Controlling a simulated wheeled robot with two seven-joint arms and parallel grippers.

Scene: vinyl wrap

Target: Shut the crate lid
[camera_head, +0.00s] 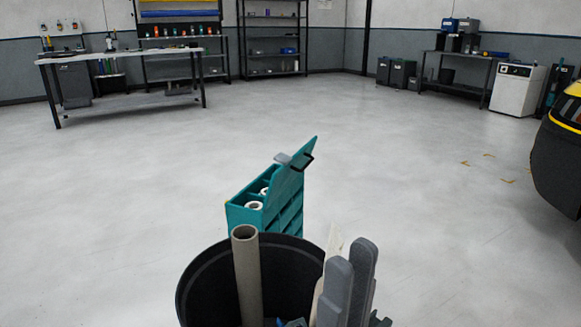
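The crate (245,218) is a teal box with compartments, standing in the middle beyond a black bin. Its lid (287,185) is open and tilted up steeply along the right side, with a black handle-like part near its top. White rolls (254,205) show in the open top. Two grey, round-ended shapes at the lower right look like the fingers of my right gripper (352,254). They appear in front of the crate, nearer to me and apart from the lid. They overlap in this view, so their gap is unclear. My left gripper is not in view.
The black round bin (190,291) stands between me and the crate, with a cardboard tube (247,272) sticking up. A workbench (125,57) and shelves (274,40) stand at the back. A dark and yellow vehicle (556,150) is at the right.

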